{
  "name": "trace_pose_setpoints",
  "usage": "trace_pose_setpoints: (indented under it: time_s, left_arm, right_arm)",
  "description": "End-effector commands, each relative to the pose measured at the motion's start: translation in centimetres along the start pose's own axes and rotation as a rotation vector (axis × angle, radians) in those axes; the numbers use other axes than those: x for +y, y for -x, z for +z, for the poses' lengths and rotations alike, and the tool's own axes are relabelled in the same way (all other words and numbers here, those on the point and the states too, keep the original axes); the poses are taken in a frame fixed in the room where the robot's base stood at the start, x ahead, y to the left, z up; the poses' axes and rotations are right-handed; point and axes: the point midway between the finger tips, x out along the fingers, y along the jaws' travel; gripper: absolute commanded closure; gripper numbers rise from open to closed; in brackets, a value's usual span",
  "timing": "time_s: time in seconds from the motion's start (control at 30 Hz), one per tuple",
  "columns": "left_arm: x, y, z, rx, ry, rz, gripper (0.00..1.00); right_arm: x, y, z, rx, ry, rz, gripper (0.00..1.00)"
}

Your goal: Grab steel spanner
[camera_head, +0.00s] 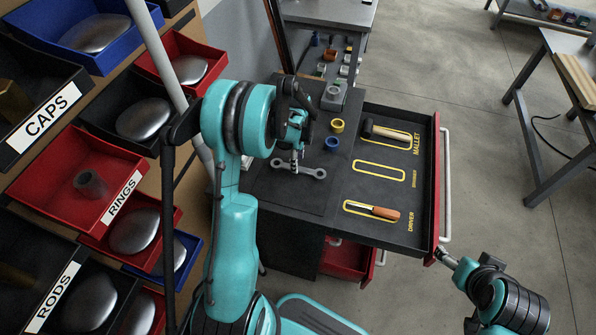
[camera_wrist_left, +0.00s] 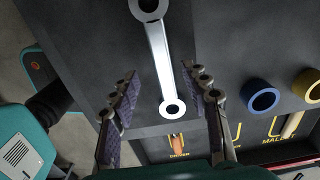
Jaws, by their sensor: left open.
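The steel spanner (camera_head: 312,173) lies flat on the dark cart top. It also shows in the left wrist view (camera_wrist_left: 160,60), a bright shaft with a ring at each end. My left gripper (camera_head: 294,152) is above the spanner, pointing down. In the left wrist view its open fingers (camera_wrist_left: 162,84) stand on either side of the spanner's near part, with gaps and nothing held. My right gripper (camera_head: 442,254) is at the lower right, by the corner of the open drawer; its fingers are too small to read.
The open drawer (camera_head: 437,190) has yellow outlines: a mallet (camera_head: 385,133) and a driver (camera_head: 372,210) lie in two, and the spanner outline (camera_head: 380,172) is empty. Yellow (camera_head: 337,126) and blue (camera_head: 332,144) rings stand near the spanner. Labelled bins (camera_head: 70,180) rise at left.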

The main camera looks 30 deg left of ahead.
Motion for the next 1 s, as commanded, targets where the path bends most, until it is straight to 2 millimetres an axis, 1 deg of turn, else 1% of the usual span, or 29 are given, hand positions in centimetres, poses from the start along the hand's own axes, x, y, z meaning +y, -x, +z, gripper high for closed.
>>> trace_pose_setpoints:
  time_s: [0.03, 0.1, 0.2, 0.43, 0.47, 0.5, 0.57, 0.6, 0.63, 1.0]
  left_arm:
    - [-0.2, -1.2, -0.1, 0.0, 0.0, 0.0, 0.53]
    - [-0.4, -2.4, -0.2, 0.0, 0.001, 0.0, 0.53]
    - [-0.4, -3.6, -0.1, 0.0, 0.001, -0.001, 0.53]
    - [-0.3, -3.6, -0.1, 0.0, 0.001, -0.001, 0.53]
    - [-0.3, -3.6, -0.1, 0.0, 0.001, -0.001, 0.59]
    - [-0.3, -3.6, -0.1, 0.0, 0.001, -0.001, 0.69]
    - [-0.3, -3.6, -0.1, 0.0, 0.001, -0.001, 0.85]
    - [-0.3, -3.6, -0.1, 0.0, 0.001, -0.001, 0.96]
    - [-0.3, -3.6, -0.1, 0.0, 0.001, -0.001, 1.0]
    - [-0.3, -3.4, -0.1, 0.0, 0.001, -0.001, 1.0]
  right_arm:
    - [0.0, -0.7, 0.5, 0.0, 0.0, 0.0, 0.23]
    - [0.0, -1.3, 0.9, 0.0, 0.0, 0.0, 0.23]
    - [0.0, -1.6, 1.2, 0.0, 0.0, 0.0, 0.23]
    - [0.0, -1.5, 1.1, 0.0, 0.0, 0.0, 0.23]
    - [0.0, -1.5, 1.1, 0.0, 0.0, 0.0, 0.23]
    - [0.0, -1.5, 1.1, 0.0, 0.0, 0.0, 0.23]
    - [0.0, -1.5, 1.1, 0.0, 0.0, 0.0, 0.23]
    - [0.0, -1.5, 1.1, 0.0, 0.0, 0.0, 0.23]
    - [0.0, -1.5, 1.1, 0.0, 0.0, 0.0, 0.23]
    - [0.0, -1.4, 1.0, 0.0, 0.0, 0.0, 0.23]
